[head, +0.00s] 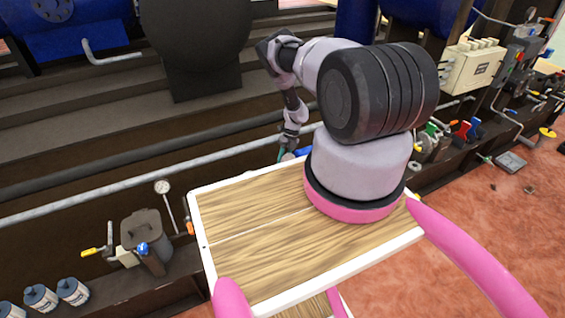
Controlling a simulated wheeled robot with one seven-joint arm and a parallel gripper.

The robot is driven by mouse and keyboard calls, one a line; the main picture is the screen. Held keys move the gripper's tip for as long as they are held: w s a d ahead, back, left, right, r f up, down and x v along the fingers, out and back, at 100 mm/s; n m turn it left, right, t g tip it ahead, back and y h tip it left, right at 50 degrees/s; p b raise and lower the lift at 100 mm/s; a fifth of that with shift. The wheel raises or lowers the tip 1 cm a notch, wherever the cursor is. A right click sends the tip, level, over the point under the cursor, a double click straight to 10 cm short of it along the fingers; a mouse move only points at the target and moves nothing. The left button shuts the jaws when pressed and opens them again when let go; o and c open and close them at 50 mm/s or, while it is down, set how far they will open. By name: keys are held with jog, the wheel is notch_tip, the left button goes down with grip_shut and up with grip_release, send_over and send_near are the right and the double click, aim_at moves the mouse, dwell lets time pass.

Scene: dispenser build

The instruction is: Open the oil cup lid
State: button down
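No thing in the head view is clearly marked as the oil cup. A dark grey pot with a closed lid (143,226) stands at the lower left, with a blue knob at its front. Several small jars with dark blue tops (73,290) stand at the bottom left corner. My arm reaches away over the wooden top, and my gripper (287,156) is small at its far end, just beyond the top's back edge. Its fingers are too small and partly hidden to read. A blue part shows just right of it. Whatever it faces is hidden.
The wooden top with white rim (226,281) fills the front middle. Grey pipes (130,176) run along the dark machine behind it. A round gauge (163,187) stands left of the top. Valves and a control box (473,66) line the right. Reddish floor (470,200) is open at right.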

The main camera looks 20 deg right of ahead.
jog(key=shift+s+f, duration=0.1)
jog(key=shift+s, duration=0.05)
jog(key=c, duration=0.7)
grip_release()
jog(key=shift+o, duration=0.2)
jog(key=v, duration=1.1)
jog(key=shift+f, duration=0.1)
